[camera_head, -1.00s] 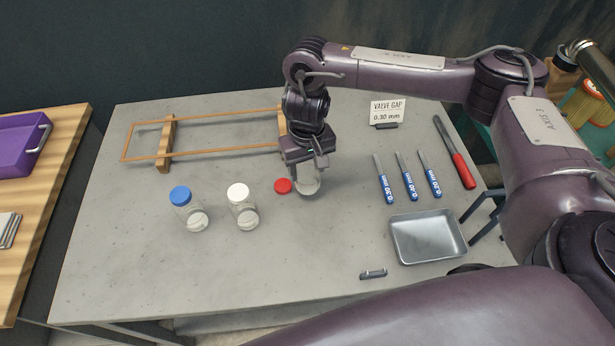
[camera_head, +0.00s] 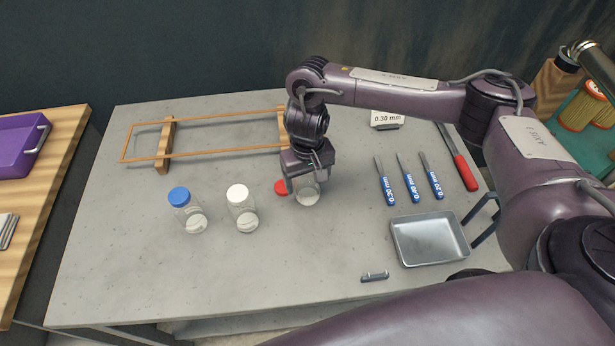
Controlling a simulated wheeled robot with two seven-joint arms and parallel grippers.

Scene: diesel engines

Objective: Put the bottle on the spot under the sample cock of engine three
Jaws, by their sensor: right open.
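Two more clear bottles stand to the left, one with a blue cap (camera_head: 179,196), one with a white cap (camera_head: 237,193). My left gripper is not in view. No sample cock or marked spot is recognisable.
A wooden frame (camera_head: 166,145) lies behind the bottles. Several blue-handled gauges (camera_head: 410,187), a red-handled tool (camera_head: 465,174), a sign (camera_head: 386,118) and a metal tray (camera_head: 428,240) are on the right. A purple bin (camera_head: 18,148) is far left. The table's front left is clear.

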